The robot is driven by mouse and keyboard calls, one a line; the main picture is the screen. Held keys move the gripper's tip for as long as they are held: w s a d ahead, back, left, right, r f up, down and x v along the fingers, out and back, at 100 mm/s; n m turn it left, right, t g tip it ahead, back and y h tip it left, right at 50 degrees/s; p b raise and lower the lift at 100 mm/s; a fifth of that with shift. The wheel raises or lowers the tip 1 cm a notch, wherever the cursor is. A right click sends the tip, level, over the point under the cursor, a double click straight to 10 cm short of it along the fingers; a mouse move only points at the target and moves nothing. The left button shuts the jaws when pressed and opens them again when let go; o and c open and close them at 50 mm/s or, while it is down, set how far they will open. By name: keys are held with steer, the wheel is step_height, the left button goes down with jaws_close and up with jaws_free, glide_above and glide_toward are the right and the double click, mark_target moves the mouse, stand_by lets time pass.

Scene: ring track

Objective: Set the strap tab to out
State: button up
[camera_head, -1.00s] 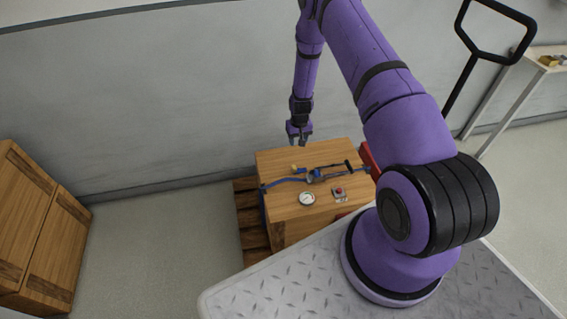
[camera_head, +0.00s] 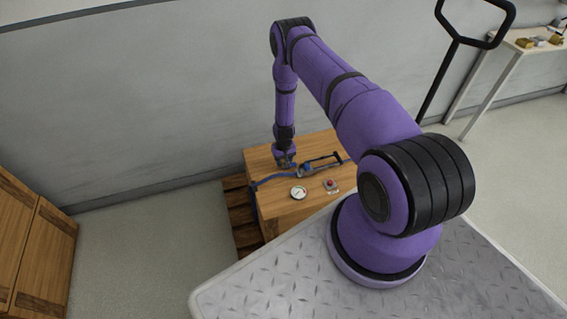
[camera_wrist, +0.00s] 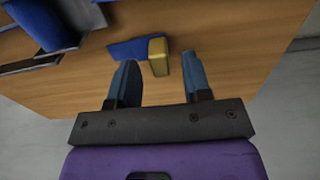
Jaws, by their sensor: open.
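The yellow strap tab (camera_wrist: 158,57) stands at the end of a short blue strap piece (camera_wrist: 132,48) on the wooden crate top, in the wrist view. My gripper (camera_wrist: 158,72) is open, with one finger on each side of the tab; I see a gap on both sides. In the head view my gripper (camera_head: 285,163) is low over the far part of the crate (camera_head: 310,208) and hides the tab. The blue strap (camera_head: 268,182) runs across the crate through a ratchet buckle (camera_head: 306,170) with a dark handle.
A round white gauge (camera_head: 298,192) and a red button on a small base (camera_head: 331,186) sit nearer on the crate top. The crate stands on a wooden pallet (camera_head: 243,215). A side table (camera_head: 510,60) and a black handle (camera_head: 455,45) are at the right. A grey wall is behind.

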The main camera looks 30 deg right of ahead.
mark_target(265, 172)
steer(key=shift+f, duration=1.05)
jaws_close()
steer(key=shift+w+a, duration=0.45)
steer(key=shift+a, duration=0.95)
steer(key=shift+w+a, duration=0.4)
steer(key=shift+a, duration=1)
steer(key=shift+w+a, duration=0.45)
steer(key=shift+a, duration=0.95)
jaws_free()
steer(key=shift+r, duration=0.15)
step_height(265, 172, up, 11)
steer(key=shift+f, duration=0.2)
